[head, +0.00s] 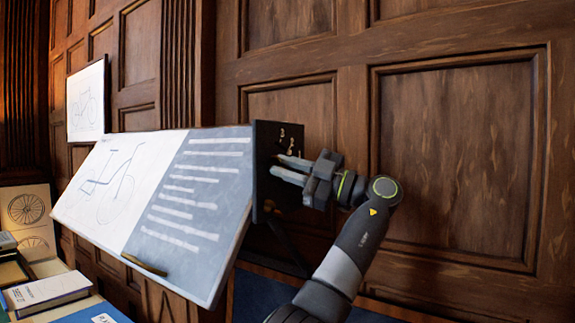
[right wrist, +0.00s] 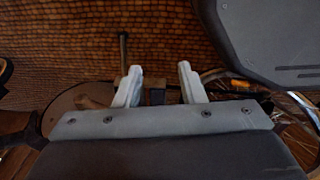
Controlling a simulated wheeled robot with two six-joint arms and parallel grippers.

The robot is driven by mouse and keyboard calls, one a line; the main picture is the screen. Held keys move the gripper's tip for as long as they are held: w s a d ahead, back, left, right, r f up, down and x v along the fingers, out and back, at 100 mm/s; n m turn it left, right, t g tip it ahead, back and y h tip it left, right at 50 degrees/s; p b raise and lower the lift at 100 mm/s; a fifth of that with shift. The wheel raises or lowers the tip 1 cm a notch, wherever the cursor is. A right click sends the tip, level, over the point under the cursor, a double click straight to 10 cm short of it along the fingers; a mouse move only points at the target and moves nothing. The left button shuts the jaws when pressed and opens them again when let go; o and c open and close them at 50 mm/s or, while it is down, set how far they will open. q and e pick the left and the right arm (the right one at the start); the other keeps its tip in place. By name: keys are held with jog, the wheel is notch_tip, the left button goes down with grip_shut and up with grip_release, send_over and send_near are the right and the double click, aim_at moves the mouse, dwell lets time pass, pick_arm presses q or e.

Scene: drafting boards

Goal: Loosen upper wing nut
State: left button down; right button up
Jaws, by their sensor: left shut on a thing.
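A tilted drafting board (head: 195,200) stands at the left of centre in the head view, with a dark plate (head: 264,150) on its right-hand end. My left gripper (head: 279,167) comes to this plate from the right, fingers pointing left, and is shut on the upper wing nut. The fingers and the plate's edge hide the wing nut itself. Small brass marks (head: 282,133) show on the plate just above the fingertips. In the right wrist view my right gripper (right wrist: 158,86) has its fingers well apart, with nothing between them.
A wood-panelled wall (head: 455,150) stands close behind the board and my arm. A bicycle drawing (head: 86,101) hangs at the far left. A book (head: 45,292) lies at the lower left. The right wrist view shows a woven brown surface (right wrist: 70,45) and a dark grey body at the upper right.

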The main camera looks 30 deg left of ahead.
dwell(0.4)
pick_arm(q)
jog(key=c, duration=1.3)
grip_release()
jog(key=shift+d, duration=0.1)
jog(key=shift+w+d+f, duration=0.1)
jog(key=shift+d, duration=0.15)
jog(key=shift+p+v, duration=0.5)
jog(key=shift+v, duration=5.15)
